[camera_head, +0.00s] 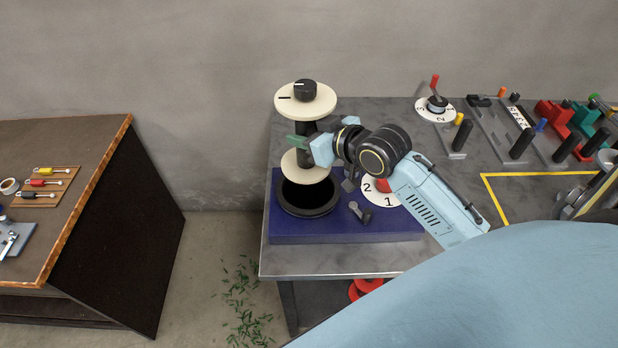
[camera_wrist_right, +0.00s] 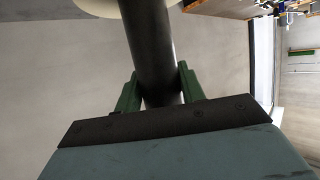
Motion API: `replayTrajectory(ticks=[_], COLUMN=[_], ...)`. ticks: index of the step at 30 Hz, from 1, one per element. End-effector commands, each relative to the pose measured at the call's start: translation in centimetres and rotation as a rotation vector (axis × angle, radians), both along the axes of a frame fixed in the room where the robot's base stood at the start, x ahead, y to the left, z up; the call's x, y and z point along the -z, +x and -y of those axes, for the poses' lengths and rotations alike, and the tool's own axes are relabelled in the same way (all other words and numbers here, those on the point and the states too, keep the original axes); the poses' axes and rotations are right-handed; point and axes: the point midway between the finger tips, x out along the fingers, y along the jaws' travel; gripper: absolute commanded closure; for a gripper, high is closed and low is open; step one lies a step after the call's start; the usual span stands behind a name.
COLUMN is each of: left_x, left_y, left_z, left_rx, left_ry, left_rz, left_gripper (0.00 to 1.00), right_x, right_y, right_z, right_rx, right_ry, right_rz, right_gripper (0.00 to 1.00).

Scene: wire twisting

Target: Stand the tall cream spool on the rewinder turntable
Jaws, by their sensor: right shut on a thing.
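The tall cream spool (camera_head: 305,99) has two round cream flanges, a dark core and a black knob on top. It stands upright in the head view. My right gripper (camera_head: 305,142) is shut on its dark core, between the flanges. In the right wrist view, green fingers (camera_wrist_right: 158,98) press on both sides of the dark core (camera_wrist_right: 152,50). The rewinder turntable, a black disc (camera_head: 308,208), sits on a blue base. The lower flange (camera_head: 304,170) appears above the disc's back part; the disc's front shows uncovered. The exact gap cannot be told. My left gripper is not in view.
The blue base (camera_head: 345,232) stands at the grey table's front left corner. A numbered white dial (camera_head: 380,199) and a small grey lever (camera_head: 361,212) are right of the turntable. Another dial (camera_head: 436,107) and several coloured handles stand at the back right. A separate bench (camera_head: 85,160) is at left.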

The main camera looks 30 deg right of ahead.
Motion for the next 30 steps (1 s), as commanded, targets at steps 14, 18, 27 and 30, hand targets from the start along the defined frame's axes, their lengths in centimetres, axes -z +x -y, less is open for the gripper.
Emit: replayTrajectory(ticks=[14,18,27,30], left_x=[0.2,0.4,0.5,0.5], left_y=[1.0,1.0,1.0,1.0], left_z=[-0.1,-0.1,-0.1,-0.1], left_rx=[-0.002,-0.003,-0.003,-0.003], left_ry=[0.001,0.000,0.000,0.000], left_rz=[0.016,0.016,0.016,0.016], left_gripper=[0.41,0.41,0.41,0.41], right_x=[6.0,8.0,9.5,9.5], right_y=[0.2,0.1,0.2,0.2], right_z=[0.6,0.6,0.6,0.6], right_rx=[-0.004,-0.004,-0.004,-0.004], right_ry=[0.001,0.002,0.000,0.000], right_rz=[-0.002,-0.004,0.000,0.000], right_gripper=[0.92,0.92,0.92,0.92])
